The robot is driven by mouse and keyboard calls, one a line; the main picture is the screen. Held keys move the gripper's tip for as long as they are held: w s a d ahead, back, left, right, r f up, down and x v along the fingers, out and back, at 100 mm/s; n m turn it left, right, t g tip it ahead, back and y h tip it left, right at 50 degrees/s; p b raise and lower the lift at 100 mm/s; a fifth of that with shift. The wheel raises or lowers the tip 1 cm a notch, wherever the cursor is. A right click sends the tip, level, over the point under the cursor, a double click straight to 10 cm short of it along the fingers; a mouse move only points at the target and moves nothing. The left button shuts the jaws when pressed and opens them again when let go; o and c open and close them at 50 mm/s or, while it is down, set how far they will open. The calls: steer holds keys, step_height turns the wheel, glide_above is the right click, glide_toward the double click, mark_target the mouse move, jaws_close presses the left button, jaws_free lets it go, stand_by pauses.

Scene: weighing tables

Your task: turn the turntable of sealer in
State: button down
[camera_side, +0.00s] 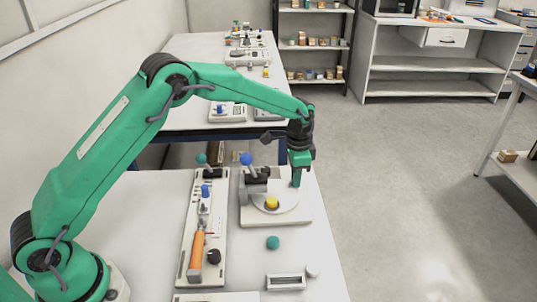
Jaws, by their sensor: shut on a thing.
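The sealer (301,218) is a pale base plate near the far right of the front table. On it lies a round white turntable (287,204) with a yellow knob (271,203) near its front. A grey block and a blue-knobbed lever (246,158) stand at the turntable's back left. My gripper (297,184) points down at the turntable's right edge. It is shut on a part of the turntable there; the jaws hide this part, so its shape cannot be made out.
Left of the sealer stands a long pale fixture (189,245) with an orange cylinder (197,251) and several knobs. A teal ball (273,242), a small white cylinder (312,271) and a grey slotted block (285,282) lie in front. A second table (185,58) with devices stands behind.

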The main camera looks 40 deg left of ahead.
steer(key=shift+s+d+r+m, duration=0.1)
steer(key=shift+s+d+m, duration=0.2)
steer(key=shift+d+m, duration=0.5)
steer(key=shift+s+d+m, duration=0.25)
steer(key=shift+d+m, duration=0.1)
steer(key=shift+m, duration=0.75)
steer(key=shift+s+d+m, duration=0.4)
steer(key=shift+m, duration=0.55)
steer(key=shift+s+d+m, duration=0.4)
steer(key=shift+m, duration=0.55)
steer(key=shift+s+d+m, duration=0.25)
steer(key=shift+s+m, duration=0.25)
steer(key=shift+m, duration=0.35)
steer(key=shift+s+d+m, duration=0.2)
steer(key=shift+s+m, duration=0.25)
steer(key=shift+m, duration=0.4)
steer(key=shift+s+d+m, duration=0.1)
steer(key=shift+s+m, duration=0.45)
steer(key=shift+m, duration=0.35)
steer(key=shift+s+d+m, duration=0.1)
steer(key=shift+s+m, duration=0.4)
steer(key=shift+m, duration=0.4)
steer(key=shift+s, duration=0.1)
steer(key=c, duration=1.3)
jaws_free()
steer(key=shift+c, duration=0.2)
step_height(320, 180, up, 8)
